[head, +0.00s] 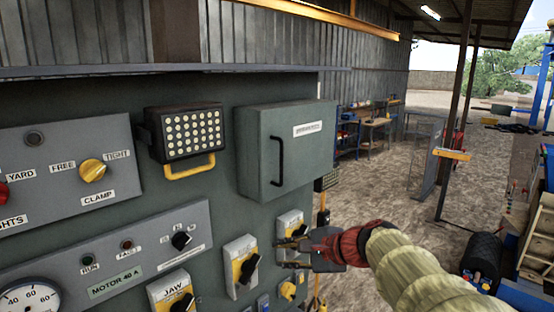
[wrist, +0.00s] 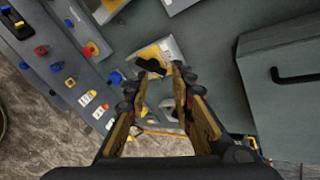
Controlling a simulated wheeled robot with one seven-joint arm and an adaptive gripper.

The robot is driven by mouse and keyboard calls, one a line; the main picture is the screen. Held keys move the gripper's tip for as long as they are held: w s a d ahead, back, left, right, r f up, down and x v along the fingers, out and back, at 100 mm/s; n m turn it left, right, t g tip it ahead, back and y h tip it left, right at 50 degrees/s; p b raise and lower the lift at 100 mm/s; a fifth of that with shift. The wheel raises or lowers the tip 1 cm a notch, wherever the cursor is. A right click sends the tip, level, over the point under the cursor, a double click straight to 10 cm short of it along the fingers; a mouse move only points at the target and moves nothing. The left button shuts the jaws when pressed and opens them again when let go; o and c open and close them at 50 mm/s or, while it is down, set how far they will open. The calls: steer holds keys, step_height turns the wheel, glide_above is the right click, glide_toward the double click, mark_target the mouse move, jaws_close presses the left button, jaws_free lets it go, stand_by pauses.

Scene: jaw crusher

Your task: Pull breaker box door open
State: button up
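The grey breaker box (head: 255,150) is mounted on the green-grey panel in the head view, with a white label on its front. Its door (head: 305,165) looks shut. A black bar handle (head: 277,161) stands upright near the door's left edge. In the wrist view the box (wrist: 280,50) is at the right edge, with its handle (wrist: 297,76) partly cut off. My gripper (head: 284,246) is below the box and apart from the handle. In the wrist view my gripper (wrist: 154,82) has its fingers spread with nothing between them, facing yellow-plated rotary switches.
A lamp (head: 186,135) with a yellow handle is left of the box. Rotary switches (head: 241,265) and a control panel (head: 110,255) project from the panel below. Open ground (head: 375,190) lies to the right, with a workbench (head: 374,132) farther back.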

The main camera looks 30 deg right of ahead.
steer(key=w+d+r+m+t, duration=0.3)
steer(key=w+d+r+m, duration=0.25)
steer(key=r, duration=0.25)
step_height(320, 180, up, 10)
steer(key=m+t+h+p, duration=0.15)
steer(key=m+t, duration=0.25)
steer(key=m, duration=0.5)
glide_above(282, 181)
steer(key=shift+w+d+f+h, duration=0.1)
steer(key=shift+w+f+h, duration=0.05)
steer(key=shift+w+h, duration=0.15)
steer(key=shift+c, duration=1.1)
steer(key=c, duration=0.4)
jaws_close()
